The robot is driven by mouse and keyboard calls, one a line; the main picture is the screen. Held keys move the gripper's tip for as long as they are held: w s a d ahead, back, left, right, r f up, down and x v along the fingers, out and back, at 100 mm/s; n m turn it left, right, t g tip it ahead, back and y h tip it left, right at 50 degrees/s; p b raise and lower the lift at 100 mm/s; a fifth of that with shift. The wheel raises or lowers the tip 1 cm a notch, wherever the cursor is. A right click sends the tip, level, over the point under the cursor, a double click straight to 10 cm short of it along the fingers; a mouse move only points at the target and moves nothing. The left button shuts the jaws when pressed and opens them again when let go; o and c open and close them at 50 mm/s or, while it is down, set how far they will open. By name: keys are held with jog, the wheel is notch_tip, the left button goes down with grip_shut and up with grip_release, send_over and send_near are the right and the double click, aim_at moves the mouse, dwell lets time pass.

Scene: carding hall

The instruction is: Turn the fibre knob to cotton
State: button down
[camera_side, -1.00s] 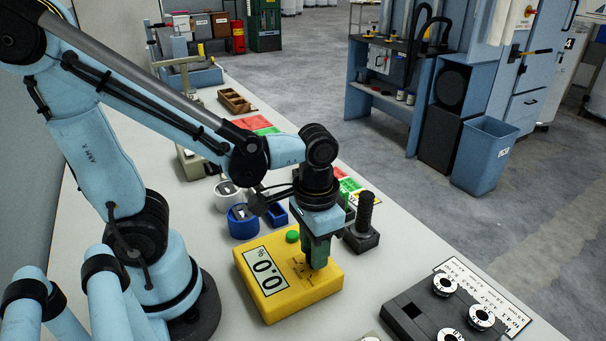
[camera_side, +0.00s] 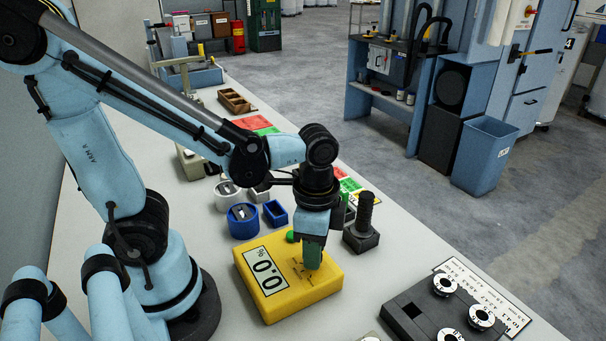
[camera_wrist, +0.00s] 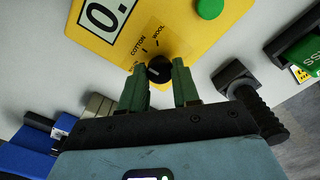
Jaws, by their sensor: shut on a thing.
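The yellow moisture-meter-like box (camera_side: 268,300) lies on the bench with a display (camera_side: 264,271) reading 0.0 %. It also shows in the wrist view (camera_wrist: 190,40). There its black fibre knob (camera_wrist: 159,70) sits below the printed words COTTON, on the left, and WOOL, further right. My gripper (camera_side: 313,265) points down over the right part of the box. In the wrist view its green fingers (camera_wrist: 160,76) are shut on the knob, one on each side. In the side view the gripper hides the knob. A light mark shows on the knob, but I cannot tell which word it points at.
A green button (camera_side: 291,236) is on the box's far edge. A dark block with an upright post (camera_side: 362,235) stands close behind the gripper. Blue and white containers (camera_side: 242,222) stand beyond the box. A dark tray with several round pieces (camera_side: 420,308) lies at the right.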

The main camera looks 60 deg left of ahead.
jog(key=shift+m, duration=0.3)
jog(key=c, duration=0.8)
grip_release()
jog(key=shift+r, duration=0.1)
jog(key=shift+r, duration=5.9)
jog(key=w+a+f+n+t, duration=0.1)
jog(key=n+t, duration=0.1)
jog(key=n, duration=0.1)
jog(key=w+a+f+n+t, duration=0.2)
jog(key=n, duration=0.1)
jog(key=w+a+f+n+t, duration=0.1)
jog(key=a+n+t, duration=0.1)
jog(key=n+t, duration=0.1)
jog(key=shift+w+a+f, duration=0.1)
jog(key=shift+w+f, duration=0.1)
jog(key=shift+w, duration=0.05)
